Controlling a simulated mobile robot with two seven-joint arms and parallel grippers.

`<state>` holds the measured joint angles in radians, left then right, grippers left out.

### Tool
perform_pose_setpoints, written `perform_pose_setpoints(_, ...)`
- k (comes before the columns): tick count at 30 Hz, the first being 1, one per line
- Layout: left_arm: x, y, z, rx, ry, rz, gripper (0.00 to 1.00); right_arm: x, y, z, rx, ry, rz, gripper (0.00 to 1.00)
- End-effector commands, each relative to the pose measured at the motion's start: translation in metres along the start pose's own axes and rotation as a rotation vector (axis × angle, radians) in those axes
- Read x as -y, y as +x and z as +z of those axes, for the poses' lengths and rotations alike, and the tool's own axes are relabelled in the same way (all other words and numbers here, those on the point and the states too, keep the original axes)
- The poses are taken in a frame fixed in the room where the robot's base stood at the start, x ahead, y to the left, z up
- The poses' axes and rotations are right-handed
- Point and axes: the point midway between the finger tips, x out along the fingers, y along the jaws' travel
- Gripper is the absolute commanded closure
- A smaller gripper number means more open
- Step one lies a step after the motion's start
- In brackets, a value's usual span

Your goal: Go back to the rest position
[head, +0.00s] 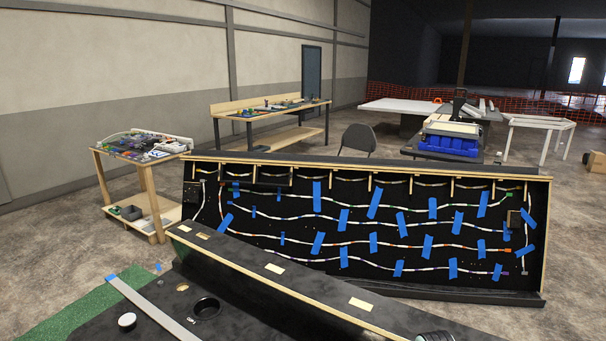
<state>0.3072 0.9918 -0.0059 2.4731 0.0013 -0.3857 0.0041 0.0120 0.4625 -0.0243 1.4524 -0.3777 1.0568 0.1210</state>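Neither of my grippers shows in the head view. A long black console panel (400,270) with a light wood edge stands tilted across the middle. Several LED strips (380,219) run along it in wavy lines, held by pieces of blue tape (374,204). In front of it lies a black console surface (240,322) with a round opening (205,308), a white round piece (127,320) and a long grey strip (150,306). A dark ridged round object (436,336) is cut off at the bottom edge; I cannot tell what it is.
A wooden cart (148,196) with small parts stands at left. A workbench (270,115) is by the wall, and a chair (357,139) stands behind the panel. A table with blue bins (447,145) is at back right. Green turf (75,318) lies front left. Bare concrete floor (572,230) shows at right.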

Motion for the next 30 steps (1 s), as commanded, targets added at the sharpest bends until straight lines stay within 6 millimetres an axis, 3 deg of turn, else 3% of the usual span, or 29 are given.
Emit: perform_pose_setpoints(30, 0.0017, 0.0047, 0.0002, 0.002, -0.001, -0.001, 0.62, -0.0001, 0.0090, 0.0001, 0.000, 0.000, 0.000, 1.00)
